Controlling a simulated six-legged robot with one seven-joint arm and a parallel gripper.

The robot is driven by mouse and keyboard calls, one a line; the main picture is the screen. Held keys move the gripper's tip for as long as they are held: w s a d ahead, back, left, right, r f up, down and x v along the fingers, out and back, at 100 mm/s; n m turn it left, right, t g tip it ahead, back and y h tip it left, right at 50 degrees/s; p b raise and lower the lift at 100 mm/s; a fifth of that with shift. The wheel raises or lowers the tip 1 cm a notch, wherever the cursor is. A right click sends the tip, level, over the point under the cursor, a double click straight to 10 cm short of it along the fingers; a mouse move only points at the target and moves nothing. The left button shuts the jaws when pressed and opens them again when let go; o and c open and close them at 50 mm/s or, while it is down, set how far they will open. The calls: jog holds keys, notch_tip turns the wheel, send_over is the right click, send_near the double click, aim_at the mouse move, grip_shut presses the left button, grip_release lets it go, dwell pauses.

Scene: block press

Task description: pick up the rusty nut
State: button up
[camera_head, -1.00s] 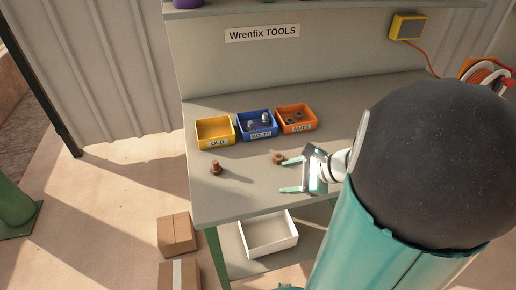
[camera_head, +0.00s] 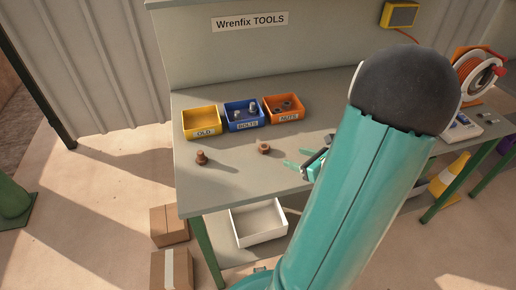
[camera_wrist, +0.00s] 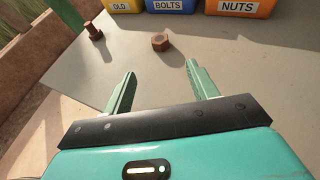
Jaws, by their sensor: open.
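The rusty nut (camera_head: 264,148) lies on the grey workbench (camera_head: 240,180), right of a rusty bolt (camera_head: 201,158) that stands on its head. My gripper (camera_head: 297,165) is open and empty, low over the bench, to the right of the nut and apart from it. Part of it is hidden behind my arm. In the wrist view the nut (camera_wrist: 160,42) lies beyond the fingertips, roughly between their lines. The bolt (camera_wrist: 93,31) shows there farther left.
Behind the nut stand a yellow OLD bin (camera_head: 201,122), a blue BOLTS bin (camera_head: 244,115) with bolts and an orange NUTS bin (camera_head: 284,109) with nuts. A white tray (camera_head: 259,222) sits below the bench. The bench between nut and gripper is clear.

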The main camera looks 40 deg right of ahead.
aim_at(266, 147)
jog(key=x, duration=1.3)
jog(key=shift+w, duration=0.25)
jog(key=c, duration=1.1)
